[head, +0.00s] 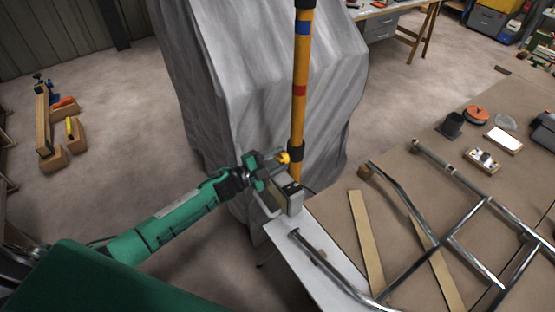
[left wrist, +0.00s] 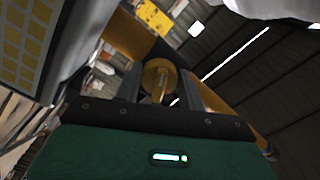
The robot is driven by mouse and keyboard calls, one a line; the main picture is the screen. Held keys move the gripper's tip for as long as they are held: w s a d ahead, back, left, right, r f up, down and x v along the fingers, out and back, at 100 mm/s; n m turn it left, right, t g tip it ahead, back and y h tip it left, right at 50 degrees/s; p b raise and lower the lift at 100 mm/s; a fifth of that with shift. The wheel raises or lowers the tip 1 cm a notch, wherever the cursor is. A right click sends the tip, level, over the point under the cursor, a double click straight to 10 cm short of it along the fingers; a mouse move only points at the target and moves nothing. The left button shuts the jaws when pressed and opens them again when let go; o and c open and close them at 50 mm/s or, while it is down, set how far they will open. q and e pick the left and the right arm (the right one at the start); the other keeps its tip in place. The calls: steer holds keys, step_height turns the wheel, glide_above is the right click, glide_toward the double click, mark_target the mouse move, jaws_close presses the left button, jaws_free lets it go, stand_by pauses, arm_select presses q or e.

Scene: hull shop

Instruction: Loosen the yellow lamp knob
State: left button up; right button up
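The yellow lamp knob (head: 284,157) sits on the striped yellow pole (head: 299,85), just above the grey boxy lamp (head: 290,199). My left gripper (head: 270,157) reaches it from the left. In the left wrist view the knob (left wrist: 158,78) is a round disc with a raised bar facing the camera. The two fingers of my left gripper (left wrist: 160,88) stand on either side of it, spread, and appear apart from the bar. The lamp's face with a yellow grid (left wrist: 25,45) shows at the left of that view. My right gripper is out of view.
A grey-draped bulk (head: 235,90) stands right behind the pole. A workbench (head: 340,220) at the right bears a metal tube frame (head: 450,240), wooden strips (head: 366,240) and small items. Open floor (head: 130,130) lies at the left, with wooden blocks (head: 55,158) farther off.

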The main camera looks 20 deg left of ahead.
arm_select(q)
steer(key=o, duration=0.4)
steer(key=shift+s+a+f, duration=0.15)
steer(key=shift+s+a, duration=0.1)
steer(key=shift+s, duration=0.1)
steer(key=b+v, duration=0.4)
steer(key=v, duration=0.9)
steer(key=shift+b, duration=0.4)
